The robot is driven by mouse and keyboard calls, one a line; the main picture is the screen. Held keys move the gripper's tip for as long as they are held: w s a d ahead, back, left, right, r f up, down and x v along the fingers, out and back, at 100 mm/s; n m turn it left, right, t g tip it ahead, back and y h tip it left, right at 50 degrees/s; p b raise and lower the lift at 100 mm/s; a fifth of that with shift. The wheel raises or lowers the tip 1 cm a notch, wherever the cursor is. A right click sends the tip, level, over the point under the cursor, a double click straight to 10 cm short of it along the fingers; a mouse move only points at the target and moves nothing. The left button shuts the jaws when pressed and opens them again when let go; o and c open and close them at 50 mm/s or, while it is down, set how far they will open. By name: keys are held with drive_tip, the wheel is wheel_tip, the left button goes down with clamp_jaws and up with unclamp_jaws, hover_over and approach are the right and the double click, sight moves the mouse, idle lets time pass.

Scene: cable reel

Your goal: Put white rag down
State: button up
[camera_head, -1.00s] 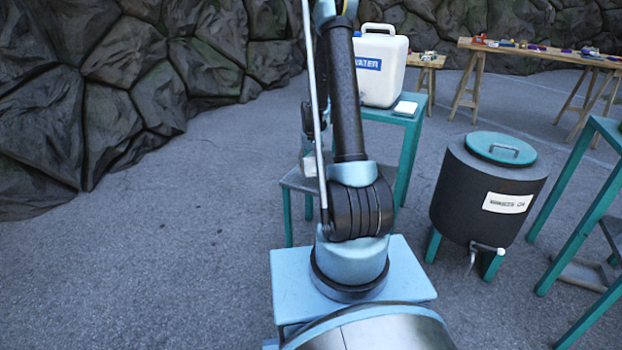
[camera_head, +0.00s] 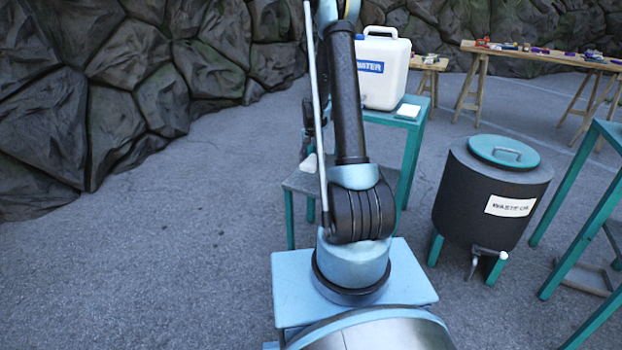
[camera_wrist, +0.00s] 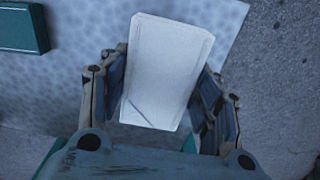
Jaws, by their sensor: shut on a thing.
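The white rag (camera_wrist: 165,70) is a flat, pale folded block in the middle of the wrist view. My gripper (camera_wrist: 164,82) is shut on it, with one finger at each long side. In the head view, the rag (camera_head: 311,162) shows as a small pale shape left of my arm. My gripper there is mostly hidden behind the arm. Below the rag in the wrist view is a light grey speckled surface (camera_wrist: 65,80). I cannot tell whether the rag touches it.
A low grey shelf (camera_head: 300,184) stands beside the teal table (camera_head: 416,125), which bears a white water container (camera_head: 385,85). A black waste-oil drum (camera_head: 470,205) stands to the right. A green object (camera_wrist: 22,28) lies at the wrist view's upper left. Floor at left is clear.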

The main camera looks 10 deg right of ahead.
sight(312, 179)
drive_tip(key=shift+f, duration=3.45)
drive_tip(key=shift+f, duration=0.2)
drive_tip(key=o, duration=1)
drive_tip(key=shift+s, duration=0.1)
drive_tip(key=o, duration=0.4)
drive_tip(key=shift+f, duration=0.25)
drive_tip(key=shift+r, duration=0.1)
